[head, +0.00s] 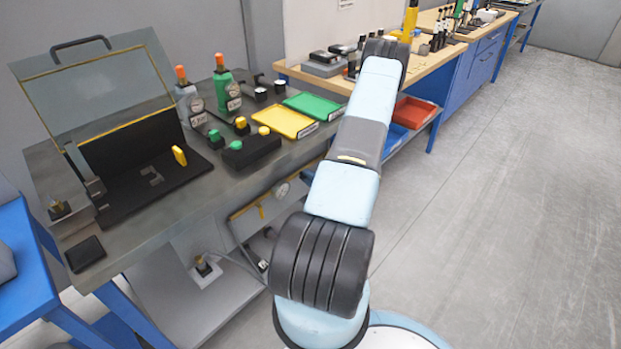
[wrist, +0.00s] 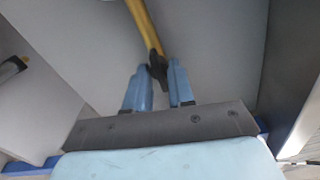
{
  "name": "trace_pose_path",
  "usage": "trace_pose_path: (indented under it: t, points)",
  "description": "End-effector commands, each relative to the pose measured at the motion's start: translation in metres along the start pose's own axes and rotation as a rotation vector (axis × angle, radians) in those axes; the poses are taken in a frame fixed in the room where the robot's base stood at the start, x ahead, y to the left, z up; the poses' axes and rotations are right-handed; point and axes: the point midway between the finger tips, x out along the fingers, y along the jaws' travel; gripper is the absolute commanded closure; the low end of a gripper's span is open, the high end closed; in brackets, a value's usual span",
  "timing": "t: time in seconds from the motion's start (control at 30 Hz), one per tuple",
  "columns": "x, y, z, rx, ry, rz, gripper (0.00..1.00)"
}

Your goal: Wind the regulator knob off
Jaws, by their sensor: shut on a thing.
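In the wrist view my gripper (wrist: 158,72) has its two blue fingers closed about a small dark knob-like part (wrist: 157,67). This part sits at the lower end of a yellow pipe or bar (wrist: 145,28). I cannot tell for sure that it is the regulator knob, as it is small and blurred. In the head view my gripper is hidden. Under the bench there, a round gauge (head: 282,190) shows on a panel, with a yellow pipe (head: 242,211) near it, partly behind my arm.
The steel bench (head: 160,222) carries an open clear-lidded case (head: 100,90), green and grey bottles, and yellow and green trays. A lower shelf (head: 170,310) runs beneath it. Blue workbenches (head: 465,75) stand behind. The floor on the right (head: 510,220) is clear.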

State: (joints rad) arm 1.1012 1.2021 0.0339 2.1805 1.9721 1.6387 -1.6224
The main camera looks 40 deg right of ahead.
Motion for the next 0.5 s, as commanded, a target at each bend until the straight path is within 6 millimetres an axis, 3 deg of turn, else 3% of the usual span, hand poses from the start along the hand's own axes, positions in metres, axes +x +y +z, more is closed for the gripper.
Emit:
trace_pose_path:
  t: [0.5]
  points:
    - [-0.0003, 0.0041, 0.0039, -0.185, -0.006, 0.01, 1.0]
